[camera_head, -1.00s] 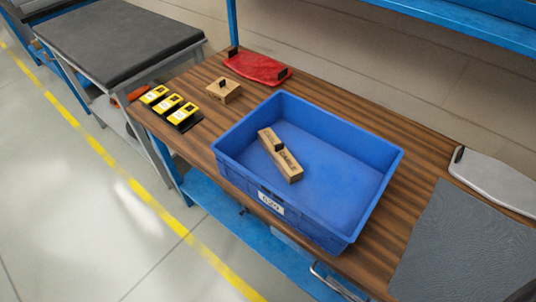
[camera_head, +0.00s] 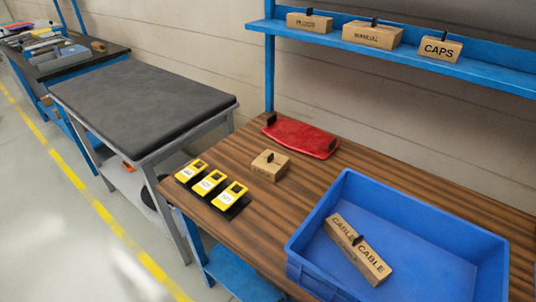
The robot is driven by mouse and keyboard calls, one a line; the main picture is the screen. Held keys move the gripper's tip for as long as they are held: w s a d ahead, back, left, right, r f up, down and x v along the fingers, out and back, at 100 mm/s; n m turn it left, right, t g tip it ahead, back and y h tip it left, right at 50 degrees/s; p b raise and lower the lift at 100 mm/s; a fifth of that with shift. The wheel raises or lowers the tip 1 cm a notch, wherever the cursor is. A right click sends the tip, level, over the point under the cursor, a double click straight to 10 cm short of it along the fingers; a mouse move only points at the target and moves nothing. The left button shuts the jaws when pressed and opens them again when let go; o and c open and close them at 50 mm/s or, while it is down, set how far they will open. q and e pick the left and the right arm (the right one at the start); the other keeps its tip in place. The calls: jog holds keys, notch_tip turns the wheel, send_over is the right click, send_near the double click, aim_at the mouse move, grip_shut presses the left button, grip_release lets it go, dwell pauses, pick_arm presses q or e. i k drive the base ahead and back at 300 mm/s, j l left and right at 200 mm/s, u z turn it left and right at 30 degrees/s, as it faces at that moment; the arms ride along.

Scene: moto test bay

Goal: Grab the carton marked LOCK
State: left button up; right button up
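No label that I can read says LOCK. A small brown carton (camera_head: 270,165) with a dark tab stands on the wooden bench; its label is too small to read. On the blue shelf stand a carton marked CAPS (camera_head: 440,48), a carton marked MANUAL (camera_head: 372,36) and a carton (camera_head: 309,24) whose label I cannot read clearly. In the blue crate (camera_head: 408,199) lies brown packaging marked CABLE (camera_head: 372,264) twice; I cannot tell whether it is one carton or two end to end. Neither of my grippers is in view.
On the wooden bench (camera_head: 235,245), several yellow devices (camera_head: 210,183) lie at the left edge and a red tray (camera_head: 301,138) lies behind the small carton. A dark-topped table (camera_head: 140,95) stands to the left. Floor with a yellow line is clear.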

aim_at(270, 165)
jog(key=i+j+z, duration=0.15)
jog(key=j, duration=0.25)
jog(key=i+j+z, duration=0.2)
jog(key=j, duration=0.25)
jog(key=i+j+z, duration=0.15)
jog(key=j, duration=0.3)
jog(key=i+j+z, duration=0.2)
jog(key=j, duration=0.3)
jog(key=j+z, duration=0.15)
jog(key=j, duration=0.3)
